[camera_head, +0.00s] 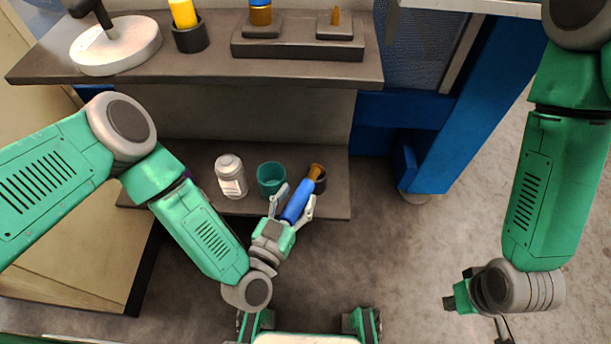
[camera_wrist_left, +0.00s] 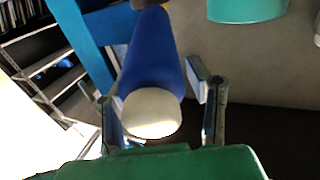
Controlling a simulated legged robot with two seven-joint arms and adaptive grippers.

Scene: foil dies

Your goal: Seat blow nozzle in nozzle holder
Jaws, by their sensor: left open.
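I cannot tell which thing is the nozzle holder. My right gripper (camera_head: 503,328) is partly cut off at lower right.
The upper shelf (camera_head: 215,68) overhangs, bearing a dark two-socket block (camera_head: 298,50), a cup with a yellow item (camera_head: 190,40) and a round white base (camera_head: 115,48). Floor is clear at right.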

